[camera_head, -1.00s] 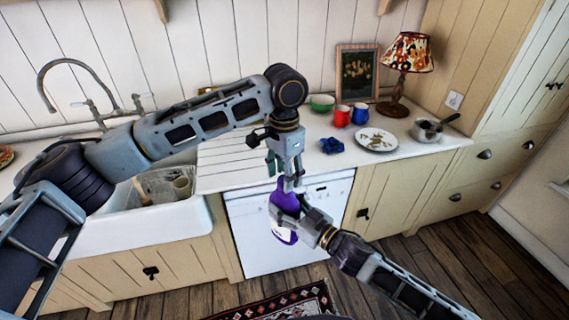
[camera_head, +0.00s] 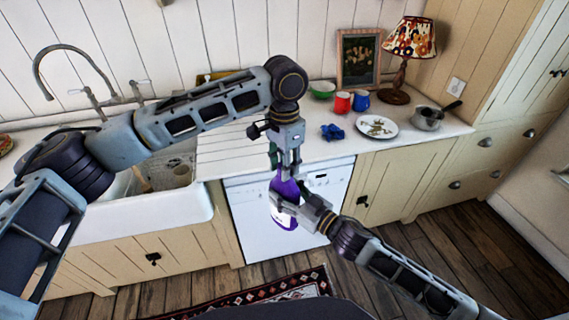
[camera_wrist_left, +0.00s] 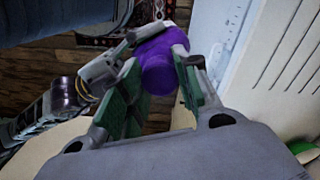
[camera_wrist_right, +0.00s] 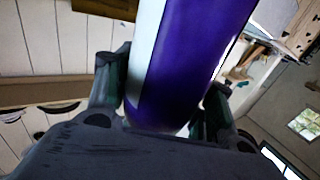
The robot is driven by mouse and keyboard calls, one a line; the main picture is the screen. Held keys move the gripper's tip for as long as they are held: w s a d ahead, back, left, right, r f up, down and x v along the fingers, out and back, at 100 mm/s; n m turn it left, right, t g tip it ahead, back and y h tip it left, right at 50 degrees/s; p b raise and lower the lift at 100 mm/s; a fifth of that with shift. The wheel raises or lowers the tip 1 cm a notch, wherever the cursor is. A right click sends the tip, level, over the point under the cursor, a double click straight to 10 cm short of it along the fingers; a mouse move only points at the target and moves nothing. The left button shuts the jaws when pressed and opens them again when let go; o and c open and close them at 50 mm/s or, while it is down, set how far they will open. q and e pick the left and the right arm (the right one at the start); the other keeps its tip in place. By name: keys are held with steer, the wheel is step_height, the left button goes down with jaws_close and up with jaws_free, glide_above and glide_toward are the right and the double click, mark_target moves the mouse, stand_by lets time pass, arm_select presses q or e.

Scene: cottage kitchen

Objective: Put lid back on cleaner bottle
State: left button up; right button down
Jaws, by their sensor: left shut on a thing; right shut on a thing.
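The purple cleaner bottle (camera_head: 287,188) with a white label is held in front of the dishwasher, roughly upright. My right gripper (camera_head: 285,203) is shut around its body; the right wrist view shows the bottle (camera_wrist_right: 190,60) between both fingers. My left gripper (camera_head: 287,170) is directly above the bottle, fingers pointing down. In the left wrist view, its green-padded fingers are shut on a purple rounded piece, the lid (camera_wrist_left: 158,76), in line with the bottle. Lid and bottle share one colour and overlap there, so I cannot tell whether the lid is seated.
The white dishwasher (camera_head: 250,225) is behind the bottle. On the counter (camera_head: 235,160) stand a blue cloth-like item (camera_head: 332,132), a plate (camera_head: 376,127), mugs (camera_head: 343,103), a pan (camera_head: 427,118) and a lamp (camera_head: 408,45). The sink (camera_head: 150,210) is left. A rug (camera_head: 290,290) lies below.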

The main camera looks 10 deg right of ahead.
arm_select(q)
steer(key=o, duration=1.2)
steer(key=shift+w+r, duration=0.1)
steer(key=shift+r, duration=5.9)
